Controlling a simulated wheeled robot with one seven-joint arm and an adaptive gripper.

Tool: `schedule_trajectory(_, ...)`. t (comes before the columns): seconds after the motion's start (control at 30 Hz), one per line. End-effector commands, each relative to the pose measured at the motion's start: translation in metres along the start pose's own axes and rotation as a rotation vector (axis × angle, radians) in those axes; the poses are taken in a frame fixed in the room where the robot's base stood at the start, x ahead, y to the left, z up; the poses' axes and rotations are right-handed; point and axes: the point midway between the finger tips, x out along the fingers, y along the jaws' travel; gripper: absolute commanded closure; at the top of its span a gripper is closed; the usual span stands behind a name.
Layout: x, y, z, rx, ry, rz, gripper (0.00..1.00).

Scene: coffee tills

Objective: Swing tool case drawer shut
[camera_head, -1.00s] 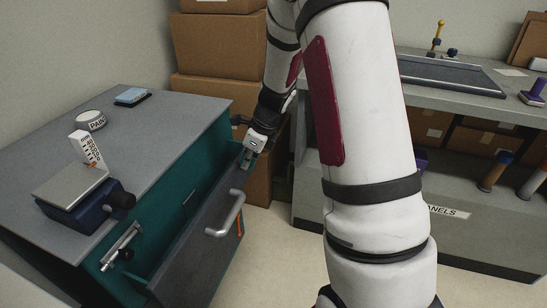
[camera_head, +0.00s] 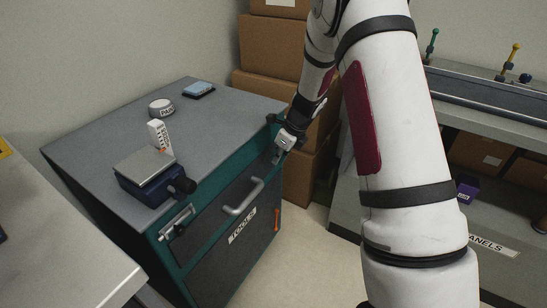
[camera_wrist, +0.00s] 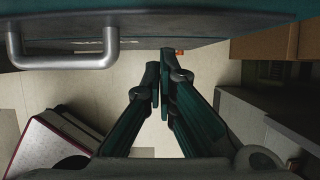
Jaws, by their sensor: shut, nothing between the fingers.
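The tool case (camera_head: 262,105) is a teal cabinet with a grey top, left of centre in the head view. Its dark drawer front (camera_head: 220,200) has a grey bar handle (camera_head: 243,197) and sits nearly flush with the case. A lower front carries a "TOOLS" label. My gripper (camera_head: 279,155) is at the right end of the drawer front, close to or touching it; I cannot tell which. In the wrist view the fingers (camera_wrist: 161,90) are together and empty, below the drawer front, with the handle (camera_wrist: 62,60) at upper left.
A scale (camera_head: 148,178), a round tin (camera_head: 161,107) and a blue sponge-like block (camera_head: 198,89) stand on the case top. Cardboard boxes (camera_head: 270,52) are stacked behind. A grey workbench (camera_head: 500,120) stands right and a pale table (camera_head: 60,235) at left. Floor between is clear.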

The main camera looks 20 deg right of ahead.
Motion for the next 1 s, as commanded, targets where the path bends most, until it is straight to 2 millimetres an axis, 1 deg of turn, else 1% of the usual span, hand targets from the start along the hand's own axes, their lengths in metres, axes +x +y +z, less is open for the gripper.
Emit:
schedule_trajectory(0.07, -0.004, -0.006, -0.009, 0.003, 0.000, 0.000, 1.00)
schedule_trajectory(0.1, -0.018, -0.005, -0.005, -0.002, -0.003, -0.003, 1.00)
schedule_trajectory(0.2, -0.042, -0.004, -0.005, -0.003, -0.003, -0.003, 1.00)
schedule_trajectory(0.4, -0.079, -0.004, -0.006, -0.003, -0.001, -0.001, 1.00)
schedule_trajectory(0.5, -0.092, -0.004, -0.006, -0.002, -0.001, -0.001, 1.00)
schedule_trajectory(0.6, -0.099, -0.004, -0.006, -0.001, -0.001, -0.001, 1.00)
schedule_trajectory(0.83, -0.104, -0.003, -0.006, -0.006, -0.001, 0.001, 1.00)
schedule_trajectory(0.93, -0.114, 0.005, -0.002, -0.057, -0.006, 0.008, 1.00)
schedule_trajectory(1.0, -0.130, 0.018, 0.003, -0.139, -0.014, 0.020, 1.00)
